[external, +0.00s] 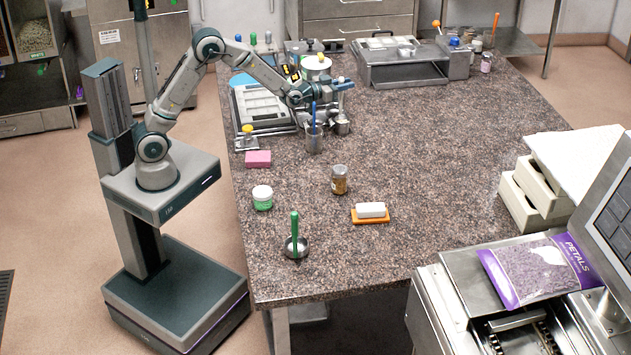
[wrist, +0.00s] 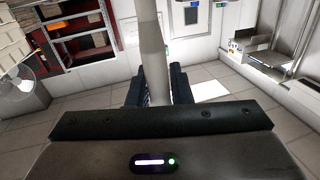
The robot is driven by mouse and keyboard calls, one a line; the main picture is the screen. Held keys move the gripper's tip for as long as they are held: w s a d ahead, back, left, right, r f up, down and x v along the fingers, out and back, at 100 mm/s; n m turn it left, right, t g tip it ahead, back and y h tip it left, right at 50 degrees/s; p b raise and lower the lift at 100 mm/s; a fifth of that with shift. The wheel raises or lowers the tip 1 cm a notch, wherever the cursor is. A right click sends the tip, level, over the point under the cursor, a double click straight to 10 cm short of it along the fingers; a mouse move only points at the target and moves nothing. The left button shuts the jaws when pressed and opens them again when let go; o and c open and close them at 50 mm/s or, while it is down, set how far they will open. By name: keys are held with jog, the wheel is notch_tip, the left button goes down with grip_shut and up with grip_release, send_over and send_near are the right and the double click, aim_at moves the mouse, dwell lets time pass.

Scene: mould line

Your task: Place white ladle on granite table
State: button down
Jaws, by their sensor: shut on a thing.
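In the wrist view, a pale, whitish handle (wrist: 151,50), which looks like the white ladle's, stands between the two dark fingers of my gripper (wrist: 157,88). My gripper is shut on it. The ladle's far end runs out of the wrist view at the top, and its other end is hidden behind the gripper body. In the external view, my gripper (external: 338,87) is above the far left part of the granite table (external: 450,150), close to the metal cup and small metal items. The ladle cannot be clearly made out there.
A metal cup (external: 314,138) with a blue handle stands below my wrist. A scale (external: 265,108), pink block (external: 258,158), green-labelled jar (external: 262,198), brown jar (external: 339,180), white block (external: 371,210) and green-handled tool (external: 295,230) occupy the left half. The table's right middle is clear.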

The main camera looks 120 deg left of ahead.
jog(key=shift+f+b, duration=0.4)
jog(key=shift+b, duration=0.1)
jog(key=c, duration=1.2)
grip_release()
jog(key=shift+c, duration=0.2)
jog(key=shift+d, duration=0.1)
